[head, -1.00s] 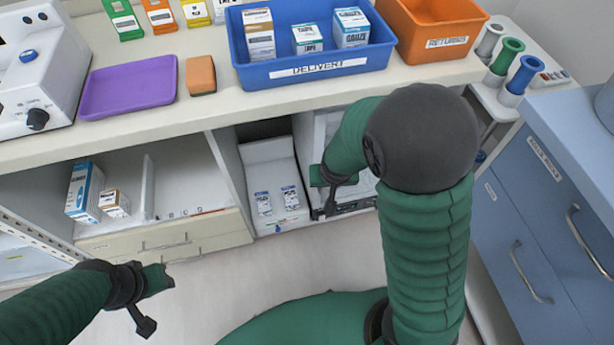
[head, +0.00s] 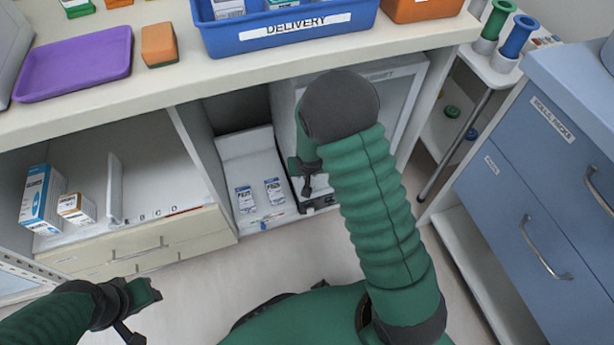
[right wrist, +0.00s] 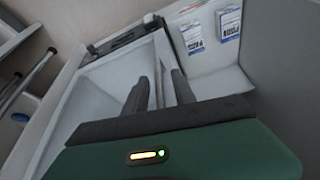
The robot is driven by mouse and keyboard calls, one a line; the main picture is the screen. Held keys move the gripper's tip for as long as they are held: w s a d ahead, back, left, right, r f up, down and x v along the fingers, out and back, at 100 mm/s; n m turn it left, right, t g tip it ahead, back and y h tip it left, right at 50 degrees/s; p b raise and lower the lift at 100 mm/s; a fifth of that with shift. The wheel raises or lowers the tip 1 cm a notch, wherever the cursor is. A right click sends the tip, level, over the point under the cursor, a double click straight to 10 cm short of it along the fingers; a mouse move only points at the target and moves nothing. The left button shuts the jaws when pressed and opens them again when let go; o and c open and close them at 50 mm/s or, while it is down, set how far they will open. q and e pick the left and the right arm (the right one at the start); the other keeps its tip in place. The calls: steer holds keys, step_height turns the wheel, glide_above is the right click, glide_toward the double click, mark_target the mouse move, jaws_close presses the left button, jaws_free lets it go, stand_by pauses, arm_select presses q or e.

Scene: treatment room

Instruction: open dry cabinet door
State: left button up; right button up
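The dry cabinet (head: 408,82) appears to be the white, pale-framed box under the counter, partly hidden behind my right arm. In the right wrist view its pale front (right wrist: 95,80) fills the middle left. My right gripper (head: 309,180) is low at the cabinet's left side. In the right wrist view its two dark fingers (right wrist: 160,88) stand apart, on either side of a thin upright edge or handle. I see no clear grip on it. My left gripper (head: 155,291) hangs over the floor at lower left, away from the cabinet; its jaw gap is unclear.
A white tray (head: 246,165) with two small labelled packs stands left of the cabinet. Open shelving holds boxes (head: 41,197) further left. The counter above carries a blue delivery bin (head: 290,33). A blue drawer unit (head: 540,165) stands at right. Floor in front is clear.

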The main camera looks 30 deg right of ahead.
steer(key=shift+w+d+f, duration=0.1)
steer(key=shift+f, duration=0.15)
steer(key=shift+c, duration=0.3)
steer(key=shift+c, duration=1.1)
jaws_close()
